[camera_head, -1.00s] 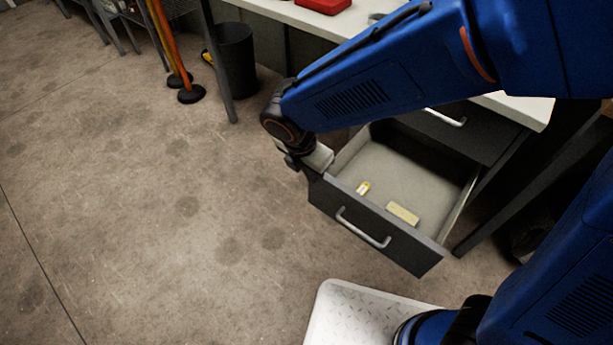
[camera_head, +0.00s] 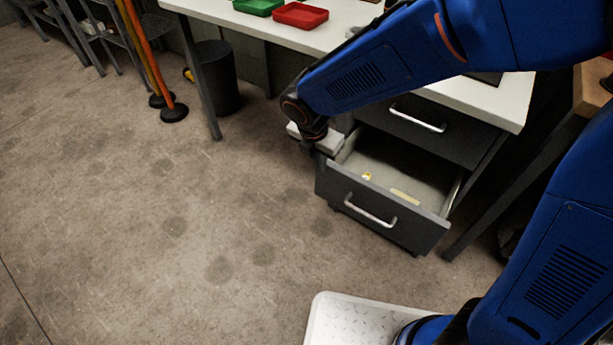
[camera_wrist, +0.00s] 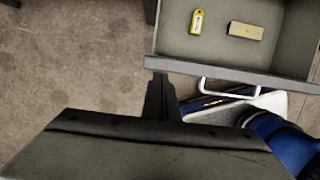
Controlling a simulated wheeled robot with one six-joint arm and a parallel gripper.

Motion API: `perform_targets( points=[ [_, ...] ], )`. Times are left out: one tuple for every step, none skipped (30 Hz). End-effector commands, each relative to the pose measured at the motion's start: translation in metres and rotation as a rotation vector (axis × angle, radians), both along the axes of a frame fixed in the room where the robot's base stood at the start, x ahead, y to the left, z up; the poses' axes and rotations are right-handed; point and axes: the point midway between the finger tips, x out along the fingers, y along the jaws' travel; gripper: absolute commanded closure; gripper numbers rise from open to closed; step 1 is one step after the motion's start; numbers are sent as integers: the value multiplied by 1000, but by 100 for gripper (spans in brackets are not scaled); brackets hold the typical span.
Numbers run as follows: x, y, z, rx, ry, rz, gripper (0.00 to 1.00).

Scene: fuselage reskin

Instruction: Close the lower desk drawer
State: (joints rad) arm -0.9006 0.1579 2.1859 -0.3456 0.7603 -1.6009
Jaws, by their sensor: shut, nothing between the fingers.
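The lower desk drawer (camera_head: 352,206) is dark grey with a silver bar handle (camera_head: 370,211) and stands partly open in the head view. A small yellow-and-white tag (camera_head: 367,176) and a pale block (camera_head: 405,196) lie inside it. The wrist view shows the drawer's front edge (camera_wrist: 215,73) at upper right, with the tag (camera_wrist: 197,21) and block (camera_wrist: 245,31). My gripper (camera_head: 314,148) is at the front's left corner; its fingers (camera_wrist: 160,98) are shut and empty. I cannot tell whether they touch the front.
The upper drawer (camera_head: 455,146) is shut. The white desktop (camera_head: 345,38) carries a red tray (camera_head: 300,14) and a green tray (camera_head: 258,5). A black bin (camera_head: 215,78) stands beside a desk leg.

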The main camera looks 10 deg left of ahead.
Motion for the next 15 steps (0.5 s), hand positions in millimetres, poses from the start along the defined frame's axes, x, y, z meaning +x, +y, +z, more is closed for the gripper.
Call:
perform_targets(
  points=[
    [14, -6, 0, 0, 0, -6, 100],
    [22, -9, 0, 2, -1, -7, 100],
    [31, -13, 0, 1, -1, -6, 100],
    [37, -16, 0, 1, -1, -6, 100],
    [44, -18, 0, 1, 0, -5, 100],
    [52, -22, 0, 0, 0, -6, 100],
    [58, -24, 0, 1, 0, -4, 100],
    [64, -27, 0, 1, 0, -5, 100],
    [71, -30, 0, 1, 0, -4, 100],
    [76, -32, 0, 1, 0, -4, 100],
    [81, -34, 0, 0, 0, -5, 100],
    [86, -36, 0, 1, 0, -3, 100],
    [90, -38, 0, 1, 0, -3, 100],
    [94, -39, 0, 1, 0, -3, 100],
    [98, -41, 0, 1, 0, -3, 100]
  ],
)
